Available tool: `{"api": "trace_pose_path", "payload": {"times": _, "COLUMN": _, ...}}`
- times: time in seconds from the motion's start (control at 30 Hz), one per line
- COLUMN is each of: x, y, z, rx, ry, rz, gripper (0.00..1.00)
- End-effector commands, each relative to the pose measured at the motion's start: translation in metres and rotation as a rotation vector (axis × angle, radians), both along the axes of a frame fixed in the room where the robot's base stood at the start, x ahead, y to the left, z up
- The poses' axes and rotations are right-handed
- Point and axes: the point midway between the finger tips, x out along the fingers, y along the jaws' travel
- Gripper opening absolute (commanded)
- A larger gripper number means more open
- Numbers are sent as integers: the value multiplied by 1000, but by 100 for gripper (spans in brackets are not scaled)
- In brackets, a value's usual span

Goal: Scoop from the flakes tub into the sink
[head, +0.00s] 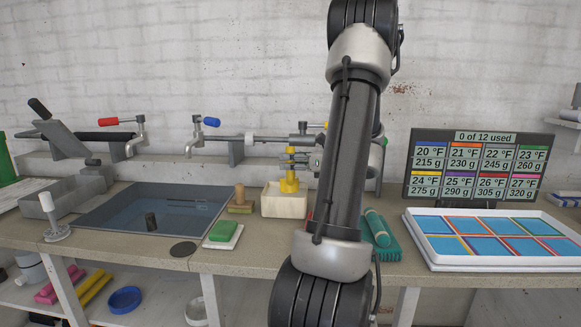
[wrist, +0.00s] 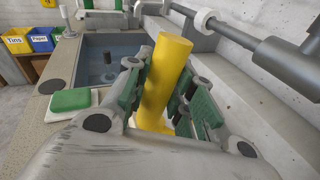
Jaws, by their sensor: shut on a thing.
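A yellow scoop (head: 289,184) stands upright in a cream, box-shaped tub (head: 284,206) on the counter, its lower end hidden inside the tub. My gripper (head: 291,160) is shut on the scoop's upper part. In the wrist view the yellow handle (wrist: 166,80) sits between the green finger pads of my gripper (wrist: 160,98). The tub's contents cannot be made out. The sink (head: 150,207) is a dark, sunken basin to the left of the tub, and it also shows in the wrist view (wrist: 96,52).
A green sponge (head: 222,231) on a white dish and a wooden-handled brush (head: 240,201) lie between sink and tub. Red (head: 109,122) and blue (head: 211,122) tap handles rise behind the sink. A colored-square tray (head: 433,256) and display board (head: 475,165) stand right.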

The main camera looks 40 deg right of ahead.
Motion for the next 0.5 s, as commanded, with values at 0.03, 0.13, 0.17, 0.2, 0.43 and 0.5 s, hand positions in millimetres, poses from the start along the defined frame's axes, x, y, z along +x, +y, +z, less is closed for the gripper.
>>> {"api": "trace_pose_path", "payload": {"times": 0.03, "x": 0, "y": 0, "z": 4, "rx": -6, "ry": -7, "rz": 0, "gripper": 0}}
{"api": "trace_pose_path", "payload": {"times": 0.13, "x": 0, "y": 0, "z": 12, "rx": -18, "ry": -20, "rz": 0, "gripper": 0}}
{"api": "trace_pose_path", "payload": {"times": 0.17, "x": 0, "y": 0, "z": 14, "rx": -21, "ry": -24, "rz": 0, "gripper": 0}}
{"api": "trace_pose_path", "payload": {"times": 0.2, "x": 0, "y": 0, "z": 17, "rx": -26, "ry": -30, "rz": 0, "gripper": 0}}
{"api": "trace_pose_path", "payload": {"times": 0.43, "x": 0, "y": 0, "z": 35, "rx": -51, "ry": -62, "rz": 0, "gripper": 0}}
{"api": "trace_pose_path", "payload": {"times": 0.5, "x": 0, "y": 0, "z": 40, "rx": -59, "ry": -72, "rz": -1, "gripper": 0}}
